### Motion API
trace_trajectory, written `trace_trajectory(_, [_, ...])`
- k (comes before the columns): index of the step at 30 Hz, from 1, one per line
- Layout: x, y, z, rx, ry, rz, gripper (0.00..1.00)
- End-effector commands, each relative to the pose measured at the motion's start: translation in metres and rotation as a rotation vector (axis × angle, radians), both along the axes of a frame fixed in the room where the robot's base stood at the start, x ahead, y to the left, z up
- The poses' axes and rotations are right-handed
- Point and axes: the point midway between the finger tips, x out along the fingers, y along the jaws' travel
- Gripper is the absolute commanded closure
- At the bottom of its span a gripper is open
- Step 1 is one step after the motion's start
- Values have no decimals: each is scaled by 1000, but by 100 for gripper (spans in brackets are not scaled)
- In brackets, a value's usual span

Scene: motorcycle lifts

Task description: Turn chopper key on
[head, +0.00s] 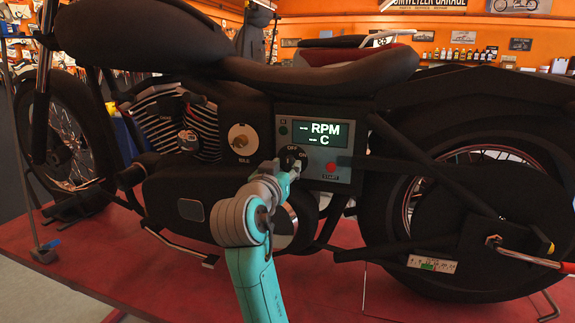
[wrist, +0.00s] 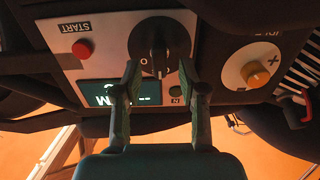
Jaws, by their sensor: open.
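The black round key switch (head: 293,157), marked OFF and ON, sits on the grey control panel (head: 345,172) on the side of the dark chopper. In the wrist view, which is turned upside down, the switch (wrist: 158,48) is at top centre with a raised dark grip in its middle. My gripper (wrist: 158,72) is open, its two fingers apart on either side of the switch in the picture. I cannot tell whether they touch it. In the head view my gripper (head: 286,171) is right at the switch and hides its lower part.
The panel has a red START button (head: 331,168) and a lit RPM display (head: 323,133). An idle knob (head: 242,138) is to the left. The chopper (head: 330,78) stands on a red lift platform (head: 130,262). A red-handled tool (head: 525,259) sticks out by the rear wheel.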

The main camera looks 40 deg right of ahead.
Motion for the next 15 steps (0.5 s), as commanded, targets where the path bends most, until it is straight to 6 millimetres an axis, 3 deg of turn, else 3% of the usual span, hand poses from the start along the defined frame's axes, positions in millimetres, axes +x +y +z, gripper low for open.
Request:
trace_trajectory(6, [11,-16,1,-1,-1,0,58])
trace_trajectory(15, [13,-18,0,-1,-1,0,58])
